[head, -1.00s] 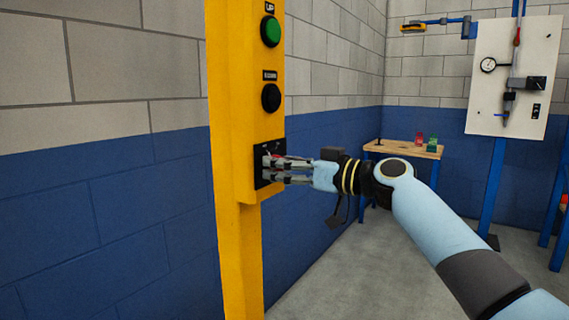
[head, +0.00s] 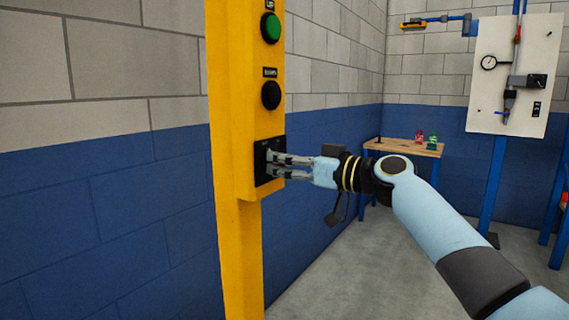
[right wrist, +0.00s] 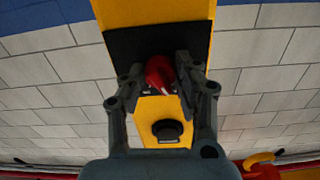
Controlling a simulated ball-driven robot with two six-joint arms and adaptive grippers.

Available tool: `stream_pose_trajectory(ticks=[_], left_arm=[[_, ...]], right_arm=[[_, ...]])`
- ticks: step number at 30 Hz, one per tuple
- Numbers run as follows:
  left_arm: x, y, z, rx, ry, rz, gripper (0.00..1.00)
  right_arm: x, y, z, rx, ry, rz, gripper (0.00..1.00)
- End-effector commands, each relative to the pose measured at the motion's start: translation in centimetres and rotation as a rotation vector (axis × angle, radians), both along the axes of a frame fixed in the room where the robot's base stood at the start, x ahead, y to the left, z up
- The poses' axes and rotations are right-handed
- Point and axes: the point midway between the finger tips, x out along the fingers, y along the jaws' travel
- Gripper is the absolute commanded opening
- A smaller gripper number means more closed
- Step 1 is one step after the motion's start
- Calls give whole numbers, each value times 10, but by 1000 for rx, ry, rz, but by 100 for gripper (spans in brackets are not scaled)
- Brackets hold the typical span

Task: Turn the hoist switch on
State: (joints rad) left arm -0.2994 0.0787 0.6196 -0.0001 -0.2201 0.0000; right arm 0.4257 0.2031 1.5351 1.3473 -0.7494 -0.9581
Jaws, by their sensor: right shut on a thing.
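The hoist switch is a red knob (right wrist: 160,74) on a black plate (right wrist: 120,48) in the right wrist view. In the head view the black plate (head: 262,178) sits low on the yellow post, and my fingers hide the knob there. My right gripper (right wrist: 160,72) has a finger on each side of the red knob and is shut on it. In the head view my right gripper (head: 275,166) reaches the plate from the right. The knob looks tilted in the wrist view. My left gripper is not in view.
The yellow post (head: 232,110) also carries a green UP button (head: 270,28) and a black button (head: 271,95) above the plate. A wooden bench (head: 404,147) and a white panel (head: 512,75) stand farther back. Grey floor is clear behind my arm.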

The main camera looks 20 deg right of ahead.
Motion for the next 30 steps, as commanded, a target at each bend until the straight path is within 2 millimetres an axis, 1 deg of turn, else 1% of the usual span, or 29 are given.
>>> stream_pose_trajectory(ticks=[5, 13, 24, 30], left_arm=[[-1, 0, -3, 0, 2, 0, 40], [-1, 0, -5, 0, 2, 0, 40], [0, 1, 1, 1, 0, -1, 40], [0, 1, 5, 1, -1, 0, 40]], right_arm=[[0, 0, -1, 84, 67, 1, 0], [0, 0, -1, 276, 217, 1, 0], [0, 0, 0, 545, 426, 0, 0], [0, 0, 1, 660, 515, 0, 0]])
